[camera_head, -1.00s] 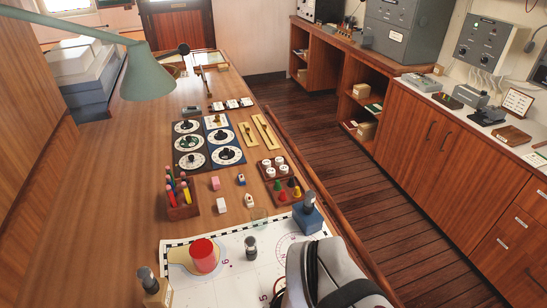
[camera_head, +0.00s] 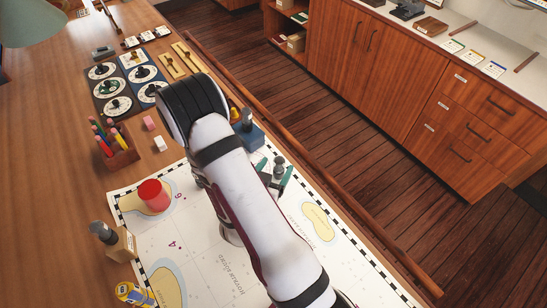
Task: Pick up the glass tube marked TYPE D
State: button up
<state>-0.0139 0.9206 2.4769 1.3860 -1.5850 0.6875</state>
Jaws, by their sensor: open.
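My gripper (camera_head: 273,175) shows its green fingers just right of my white arm, over the top right part of the chart. The fingers are apart. A dark-capped grey tube (camera_head: 279,165) shows between or just behind them; I cannot tell if they touch it. Another dark-capped tube (camera_head: 247,117) stands in a blue block (camera_head: 250,134) beyond the gripper. A third tube (camera_head: 101,231) stands by a wooden block (camera_head: 124,246) at the lower left. No TYPE D marking is readable on any tube. My arm hides the middle of the chart.
A red cylinder (camera_head: 153,195) stands on the chart (camera_head: 195,230). A pencil holder (camera_head: 120,160), a pink block (camera_head: 149,123) and a white block (camera_head: 159,143) stand beyond it. A yellow can (camera_head: 133,294) lies front left. A wooden rail (camera_head: 345,208) edges the table at right.

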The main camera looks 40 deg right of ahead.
aim_at(283, 157)
jog(key=x, duration=0.6)
jog(key=shift+w+d, duration=0.15)
grip_shut()
